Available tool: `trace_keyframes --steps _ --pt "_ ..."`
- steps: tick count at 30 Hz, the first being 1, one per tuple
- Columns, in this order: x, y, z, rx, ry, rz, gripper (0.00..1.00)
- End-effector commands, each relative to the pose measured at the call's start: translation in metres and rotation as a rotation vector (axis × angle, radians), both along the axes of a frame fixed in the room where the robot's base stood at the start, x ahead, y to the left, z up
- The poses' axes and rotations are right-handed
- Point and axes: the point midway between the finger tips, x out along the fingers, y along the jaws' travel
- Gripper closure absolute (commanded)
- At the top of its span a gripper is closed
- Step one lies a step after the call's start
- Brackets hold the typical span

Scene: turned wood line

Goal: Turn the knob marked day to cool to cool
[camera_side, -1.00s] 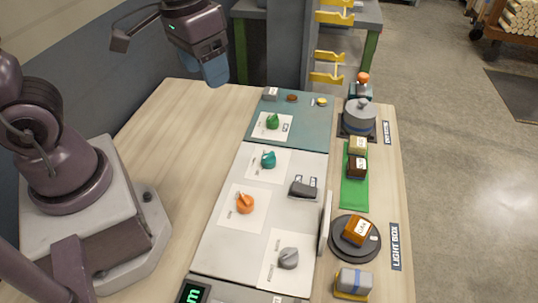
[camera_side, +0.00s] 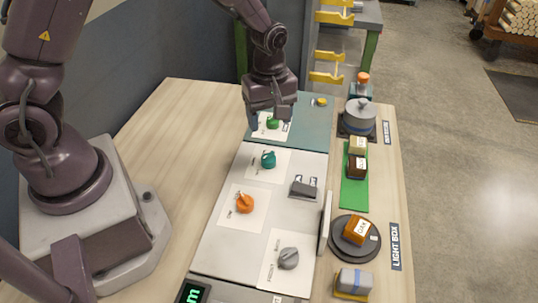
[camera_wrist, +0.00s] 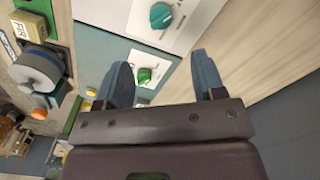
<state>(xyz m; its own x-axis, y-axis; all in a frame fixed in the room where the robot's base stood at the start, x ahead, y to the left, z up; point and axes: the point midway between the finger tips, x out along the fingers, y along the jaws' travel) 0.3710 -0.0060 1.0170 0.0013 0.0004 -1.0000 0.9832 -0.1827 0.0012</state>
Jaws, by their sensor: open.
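My gripper (camera_side: 270,117) is open over the far teal panel (camera_side: 308,122). Its fingers are near a green knob (camera_side: 272,124), partly hidden behind them in the side view. In the wrist view the open gripper (camera_wrist: 162,72) shows the green knob (camera_wrist: 145,76) between its fingers, nearer the left one, on a white label. I cannot tell whether they touch. A teal knob (camera_side: 268,160), an orange knob (camera_side: 245,203) and a grey knob (camera_side: 288,258) sit on the white panel. The knob labels are too small to read, so I cannot tell which is day to cool.
A grey rocker switch (camera_side: 304,188) and an upright pale plate (camera_side: 325,222) are on the white panel's right side. Boxes, a pot (camera_side: 359,117) and a dark round stand (camera_side: 371,250) line the right edge. The wooden table (camera_side: 165,130) is clear at left.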

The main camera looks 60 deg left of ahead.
Motion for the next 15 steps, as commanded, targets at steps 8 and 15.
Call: trace_keyframes --steps 8,15 --pt "-0.002 0.001 -0.058 0.000 0.007 -0.002 0.37" --pt "-0.001 0.000 -0.099 0.000 0.004 -0.003 0.37"
